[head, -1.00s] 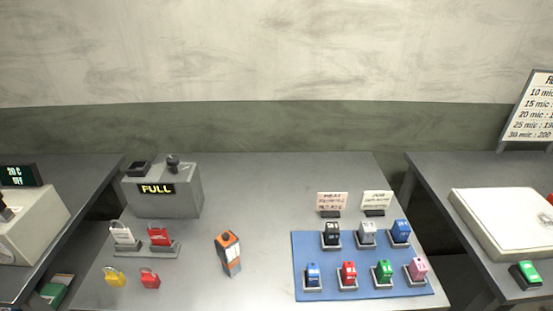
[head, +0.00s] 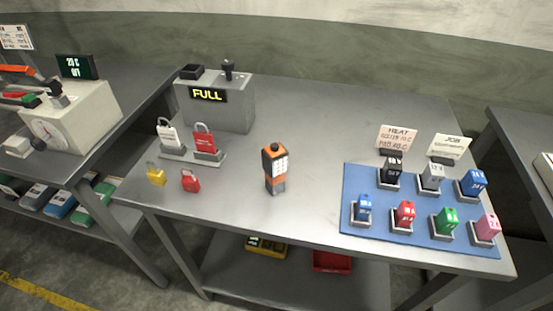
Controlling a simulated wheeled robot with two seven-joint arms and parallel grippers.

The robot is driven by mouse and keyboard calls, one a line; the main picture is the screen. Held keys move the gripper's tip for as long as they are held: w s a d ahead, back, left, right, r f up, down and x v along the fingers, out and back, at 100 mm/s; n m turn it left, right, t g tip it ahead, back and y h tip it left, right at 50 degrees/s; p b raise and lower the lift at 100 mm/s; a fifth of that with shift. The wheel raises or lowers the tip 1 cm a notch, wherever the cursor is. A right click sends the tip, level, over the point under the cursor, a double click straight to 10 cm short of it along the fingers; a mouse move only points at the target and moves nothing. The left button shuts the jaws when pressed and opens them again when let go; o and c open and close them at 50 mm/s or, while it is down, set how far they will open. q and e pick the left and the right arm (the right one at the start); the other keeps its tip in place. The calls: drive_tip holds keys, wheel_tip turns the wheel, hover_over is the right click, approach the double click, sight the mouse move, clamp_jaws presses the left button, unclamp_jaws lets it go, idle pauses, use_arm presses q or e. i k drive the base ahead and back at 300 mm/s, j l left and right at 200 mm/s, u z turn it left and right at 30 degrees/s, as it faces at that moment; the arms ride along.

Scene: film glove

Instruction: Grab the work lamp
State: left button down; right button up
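The work lamp (head: 275,168) appears to be the small orange, black and grey upright device with a pale dotted face. It stands on the middle of the grey metal table (head: 310,130), apart from the things around it. Neither of my grippers is in the head view, and nothing touches the lamp.
Behind is a grey box (head: 225,105) reading FULL. A blue mat (head: 352,226) with several coloured blocks lies right. The tabletop around the lamp is clear.

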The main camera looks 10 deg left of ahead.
sight(275, 165)
drive_tip(key=j+z, duration=0.15)
drive_tip(key=j, duration=0.55)
drive_tip(key=j+z, duration=0.15)
drive_tip(key=j, duration=0.5)
drive_tip(key=k+j+z, duration=0.2)
drive_tip(key=j, duration=0.45)
drive_tip(key=j+z, duration=0.15)
drive_tip(key=j, duration=0.55)
